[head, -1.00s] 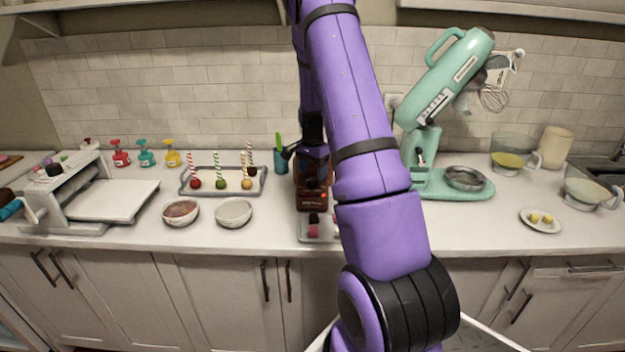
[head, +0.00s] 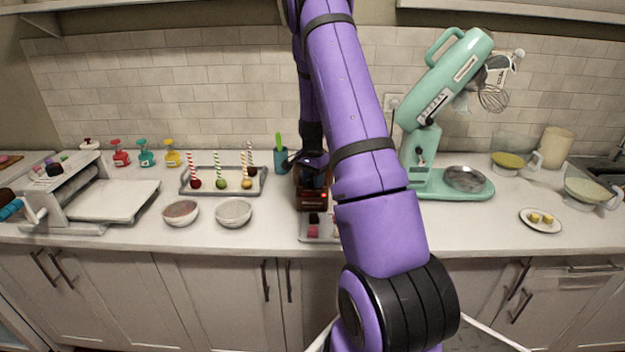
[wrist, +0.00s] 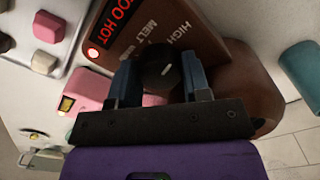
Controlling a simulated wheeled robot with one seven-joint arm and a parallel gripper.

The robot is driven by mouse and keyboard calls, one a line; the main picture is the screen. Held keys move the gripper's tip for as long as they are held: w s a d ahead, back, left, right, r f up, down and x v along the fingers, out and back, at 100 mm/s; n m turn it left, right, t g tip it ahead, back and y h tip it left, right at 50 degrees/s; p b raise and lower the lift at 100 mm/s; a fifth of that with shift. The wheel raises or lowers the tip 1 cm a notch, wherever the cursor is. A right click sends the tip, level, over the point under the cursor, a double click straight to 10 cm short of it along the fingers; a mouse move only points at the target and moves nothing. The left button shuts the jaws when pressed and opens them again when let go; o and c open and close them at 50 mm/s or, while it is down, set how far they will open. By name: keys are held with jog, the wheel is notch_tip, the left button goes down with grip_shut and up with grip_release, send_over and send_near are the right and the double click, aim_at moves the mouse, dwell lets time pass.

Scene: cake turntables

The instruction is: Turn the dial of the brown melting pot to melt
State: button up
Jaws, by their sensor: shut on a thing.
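The brown melting pot (head: 311,201) stands at the middle of the counter, partly hidden by my arm in the head view. In the wrist view its brown front panel (wrist: 205,20) carries the words MELT and HIGH and a lit red TOO HOT sign (wrist: 109,24). The black round dial (wrist: 160,66) has a short pale mark on its face. My gripper (wrist: 163,82) is shut on the dial, one finger on each side. The mark is partly turned toward the HIGH side; its exact setting is hard to tell.
A pink object (wrist: 98,86) lies beside the pot in the wrist view. A small tray (head: 318,238) with sweets is in front of it. A teal cup (head: 281,160) stands close at the left, and the mint mixer (head: 425,185) is to the right.

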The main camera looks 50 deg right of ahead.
jog(key=shift+n, duration=0.4)
jog(key=n, duration=0.4)
jog(key=shift+n, duration=2.5)
jog(key=o, duration=0.9)
jog(key=shift+o, duration=0.2)
jog(key=shift+r, duration=0.1)
notch_tip(320, 180, up, 11)
jog(key=shift+f, duration=0.2)
